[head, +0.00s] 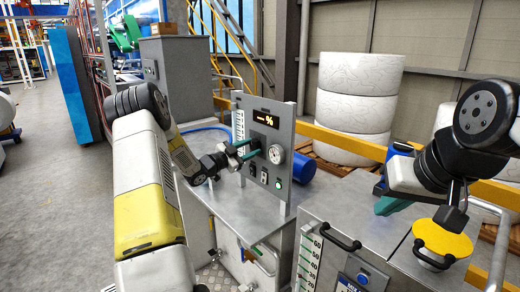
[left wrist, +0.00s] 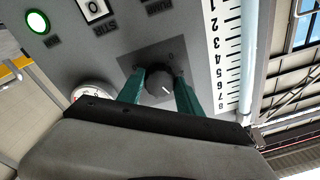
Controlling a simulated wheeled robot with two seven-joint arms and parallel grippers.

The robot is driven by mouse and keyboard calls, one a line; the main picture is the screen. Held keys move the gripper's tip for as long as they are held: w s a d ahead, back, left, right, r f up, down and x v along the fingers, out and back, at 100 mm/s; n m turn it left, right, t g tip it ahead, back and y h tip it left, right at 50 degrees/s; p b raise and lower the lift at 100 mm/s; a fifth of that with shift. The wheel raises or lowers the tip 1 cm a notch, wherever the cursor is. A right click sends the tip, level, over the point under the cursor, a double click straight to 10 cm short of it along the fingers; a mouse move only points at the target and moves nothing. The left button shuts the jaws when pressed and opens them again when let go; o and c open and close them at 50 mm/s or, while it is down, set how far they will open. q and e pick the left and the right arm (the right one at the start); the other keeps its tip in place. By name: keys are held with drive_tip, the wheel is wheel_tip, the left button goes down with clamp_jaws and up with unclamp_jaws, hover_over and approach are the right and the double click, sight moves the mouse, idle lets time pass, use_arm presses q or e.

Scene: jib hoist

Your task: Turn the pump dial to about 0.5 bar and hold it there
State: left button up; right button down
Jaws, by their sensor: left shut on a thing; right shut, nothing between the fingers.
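The pump dial is a small dark round knob (left wrist: 158,83) with a white pointer line, on a dark square plate in the left wrist view. My left gripper (head: 250,149) is at the upright grey control panel (head: 287,128), its green fingers on either side of the knob and shut on it. In the head view the fingers mostly hide the knob. A round white gauge (head: 276,154) sits right of the knob, too small to read. The display (head: 265,118) shows a dash and a percent sign. My right gripper (head: 389,206) is shut and empty over the right-hand cabinet.
A green lamp (head: 278,184) is lit low on the panel, beside switches. A numbered scale (left wrist: 231,60) runs along the panel edge. A yellow round pad (head: 441,238) is below my right arm. White rolls (head: 357,92) stand behind a yellow rail.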

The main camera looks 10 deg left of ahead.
use_arm(q)
drive_tip(key=shift+f, duration=0.1)
drive_tip(key=o, duration=1.4)
drive_tip(key=shift+c, duration=0.2)
drive_tip(key=shift+a, duration=0.1)
drive_tip(key=v, duration=0.7)
drive_tip(key=shift+s+a, duration=0.2)
drive_tip(key=shift+s, duration=0.1)
